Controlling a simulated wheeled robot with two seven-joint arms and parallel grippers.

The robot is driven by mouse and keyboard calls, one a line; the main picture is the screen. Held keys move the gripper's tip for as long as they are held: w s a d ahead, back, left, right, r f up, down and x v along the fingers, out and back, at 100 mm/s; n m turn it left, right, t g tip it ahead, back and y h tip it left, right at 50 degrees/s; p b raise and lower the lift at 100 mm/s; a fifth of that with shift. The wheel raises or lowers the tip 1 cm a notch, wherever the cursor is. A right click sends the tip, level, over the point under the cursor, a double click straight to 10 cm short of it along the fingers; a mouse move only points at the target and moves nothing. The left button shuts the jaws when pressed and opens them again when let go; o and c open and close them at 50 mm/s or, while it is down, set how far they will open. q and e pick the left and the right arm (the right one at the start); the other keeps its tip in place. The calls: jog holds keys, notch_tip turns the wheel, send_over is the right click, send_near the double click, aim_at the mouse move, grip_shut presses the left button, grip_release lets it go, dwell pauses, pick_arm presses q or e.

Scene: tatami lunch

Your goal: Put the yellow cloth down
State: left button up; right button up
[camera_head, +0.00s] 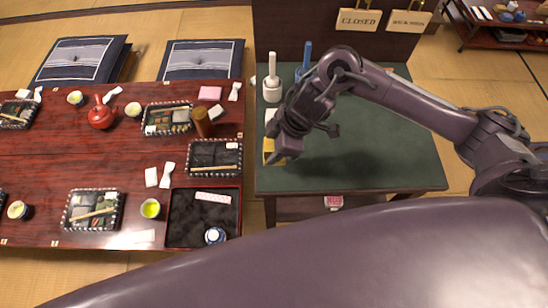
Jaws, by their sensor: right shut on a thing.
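My right gripper (281,155) reaches in from the right and is over the left edge of the green-topped table (385,165). It is shut on the yellow cloth (268,147), which shows only as a small yellow patch at the fingers. The gripper hides the rest of the cloth, and I cannot tell whether the cloth touches the table top. My left gripper is not in view.
A white-handled tool (272,85) and a blue-handled one (305,62) stand at the table's back left. The right part of the green top is clear. The low red table (60,150) at left holds lunch trays, cups, a red teapot (101,115) and a black tray (180,218).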

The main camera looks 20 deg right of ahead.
jog(key=shift+f, duration=0.8)
notch_tip(320, 180, down, 3)
jog(key=shift+p, duration=0.3)
jog(key=shift+f, duration=0.25)
jog(key=o, duration=0.9)
jog(key=shift+f, duration=0.1)
jog(key=shift+f+b, duration=0.25)
jog(key=shift+b, duration=0.45)
jog(key=v, duration=0.8)
jog(key=shift+a+r, duration=0.15)
jog(key=shift+a, duration=0.05)
